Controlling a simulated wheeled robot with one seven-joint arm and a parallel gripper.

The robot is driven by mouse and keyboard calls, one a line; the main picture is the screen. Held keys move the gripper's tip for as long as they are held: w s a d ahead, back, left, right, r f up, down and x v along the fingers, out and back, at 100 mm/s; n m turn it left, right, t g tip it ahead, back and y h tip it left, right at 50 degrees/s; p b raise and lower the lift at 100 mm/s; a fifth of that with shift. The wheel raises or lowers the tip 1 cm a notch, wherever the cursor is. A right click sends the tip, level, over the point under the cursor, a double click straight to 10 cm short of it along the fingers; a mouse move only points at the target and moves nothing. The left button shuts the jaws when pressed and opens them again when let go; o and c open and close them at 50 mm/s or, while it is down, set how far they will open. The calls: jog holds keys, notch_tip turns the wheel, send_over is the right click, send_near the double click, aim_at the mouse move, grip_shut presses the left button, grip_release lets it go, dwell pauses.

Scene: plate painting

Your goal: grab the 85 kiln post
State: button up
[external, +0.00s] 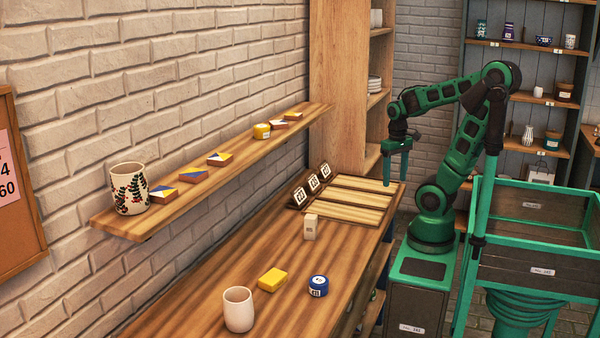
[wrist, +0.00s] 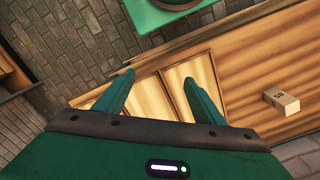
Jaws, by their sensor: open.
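A pale beige block-like post (external: 310,227) stands upright on the wooden table, just in front of the slotted wooden board. It also shows in the wrist view, where the post (wrist: 281,101) is at the right and carries a small dark marking that looks like 85. My gripper (external: 396,182) is above the far right end of the slotted board, to the right of and beyond the post. In the wrist view my gripper (wrist: 158,92) has its two green fingers apart with nothing between them.
The slotted board (external: 350,198) has small marked cards behind it. A yellow block (external: 272,280), a blue jar (external: 318,286) and a white cup (external: 238,309) stand nearer on the table. A wall shelf (external: 115,221) holds a mug and tiles. Table around the post is clear.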

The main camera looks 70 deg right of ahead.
jog(key=shift+c, duration=0.9)
